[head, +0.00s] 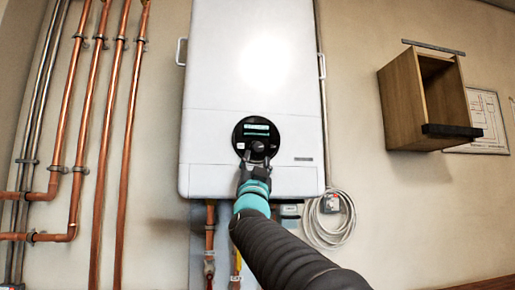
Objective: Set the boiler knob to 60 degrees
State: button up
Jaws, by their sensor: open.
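The boiler (215,75) is a tall white box on the wall in the middle of the head view. A round black control panel (241,124) sits on its lower front, with a lit green display (257,129) at the top. The dark boiler knob (259,147) is below the display. My gripper (257,161) reaches up from below, with its open fingers at or just in front of the knob. I cannot tell whether the fingers touch it. The knob's setting and the display's digits are too small to read.
Copper pipes (88,110) run up the wall at left. A coiled grey cable (327,218) hangs below the boiler at right. An open wooden box (403,104) is fixed to the wall at right, before a framed sheet (486,122). Pipes with valves (210,242) hang under the boiler.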

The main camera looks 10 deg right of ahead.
aim_at(258, 150)
jog(key=shift+p+x, duration=0.7)
jog(key=shift+x, duration=1.7)
grip_shut()
